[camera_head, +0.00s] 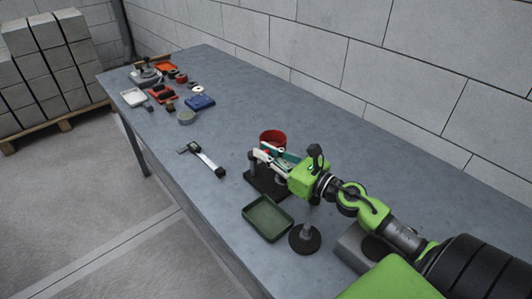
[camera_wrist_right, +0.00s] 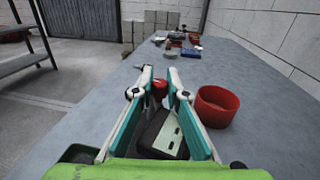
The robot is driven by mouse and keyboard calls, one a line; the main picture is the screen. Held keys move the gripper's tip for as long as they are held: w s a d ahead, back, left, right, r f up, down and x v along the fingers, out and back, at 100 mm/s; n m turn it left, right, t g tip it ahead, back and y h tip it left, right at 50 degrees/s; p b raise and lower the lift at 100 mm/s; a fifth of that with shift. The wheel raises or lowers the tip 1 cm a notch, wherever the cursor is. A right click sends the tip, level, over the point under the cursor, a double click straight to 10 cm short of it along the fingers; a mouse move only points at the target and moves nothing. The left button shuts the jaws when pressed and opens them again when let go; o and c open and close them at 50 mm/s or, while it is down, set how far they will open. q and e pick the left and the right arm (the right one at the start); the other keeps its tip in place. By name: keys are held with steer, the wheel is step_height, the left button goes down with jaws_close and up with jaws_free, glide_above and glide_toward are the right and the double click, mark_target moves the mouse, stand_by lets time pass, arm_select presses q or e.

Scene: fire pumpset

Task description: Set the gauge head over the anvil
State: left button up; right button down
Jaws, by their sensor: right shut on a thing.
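My right gripper (camera_head: 262,154) is at a small stand with a dark rectangular base (camera_head: 262,188) and a short dark post, in the head view. In the right wrist view the fingers (camera_wrist_right: 158,80) are closed in around a small red rounded part (camera_wrist_right: 160,88), which I take to be on the gauge head. Below the fingers is the dark base with a pale slotted plate (camera_wrist_right: 167,135). The fingers and arm hide much of the stand. I cannot clearly make out the anvil or whether the head is over it. My left gripper is not in view.
A red open cup (camera_head: 273,138) stands just behind the stand. A green tray (camera_head: 268,218) and a dark round-based post (camera_head: 305,238) are in front. A caliper-like tool (camera_head: 203,160) lies to the left.

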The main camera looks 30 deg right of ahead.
steer(key=c, duration=2)
jaws_free()
steer(key=v, duration=1.2)
